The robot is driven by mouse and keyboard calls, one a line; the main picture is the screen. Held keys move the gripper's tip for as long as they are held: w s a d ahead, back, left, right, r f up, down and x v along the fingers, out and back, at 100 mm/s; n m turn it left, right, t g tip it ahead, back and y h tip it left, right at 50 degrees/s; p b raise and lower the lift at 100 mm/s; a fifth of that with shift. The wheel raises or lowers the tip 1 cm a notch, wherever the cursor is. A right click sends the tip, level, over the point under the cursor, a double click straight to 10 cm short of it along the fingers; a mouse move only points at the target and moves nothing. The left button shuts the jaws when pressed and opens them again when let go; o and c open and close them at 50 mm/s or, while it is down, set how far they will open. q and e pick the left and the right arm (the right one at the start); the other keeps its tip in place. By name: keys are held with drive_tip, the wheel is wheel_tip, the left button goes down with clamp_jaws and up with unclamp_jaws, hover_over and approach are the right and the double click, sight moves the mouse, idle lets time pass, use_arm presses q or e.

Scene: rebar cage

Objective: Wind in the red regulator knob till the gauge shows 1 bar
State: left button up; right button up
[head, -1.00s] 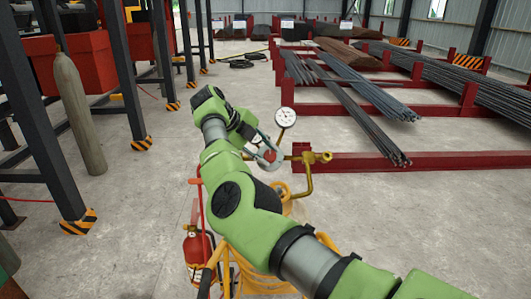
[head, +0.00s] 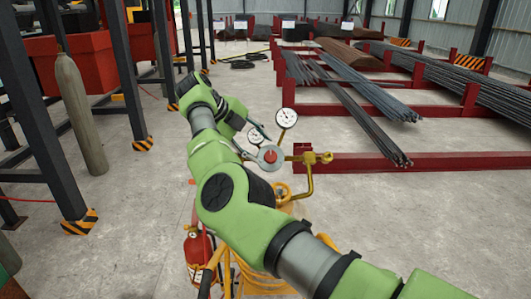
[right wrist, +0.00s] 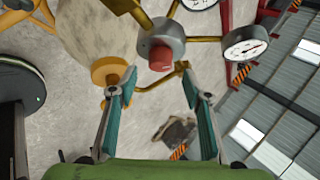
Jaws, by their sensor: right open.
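The red regulator knob (head: 270,156) sits on the front of a round grey regulator body (right wrist: 160,38) with brass pipes. It also shows in the right wrist view (right wrist: 160,59). A white round gauge (head: 286,118) stands above it; its dial also shows in the right wrist view (right wrist: 246,44), but I cannot read the value. My left gripper is out of view.
Brass pipe and valve (head: 310,160) stick out right of the knob. A red fire extinguisher (head: 197,248) and coiled yellow hose (head: 262,284) are below. Red racks with steel bars (head: 365,108) lie to the right; a grey gas cylinder (head: 80,112) stands at left.

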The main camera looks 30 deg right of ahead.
drive_tip(key=v, duration=0.7)
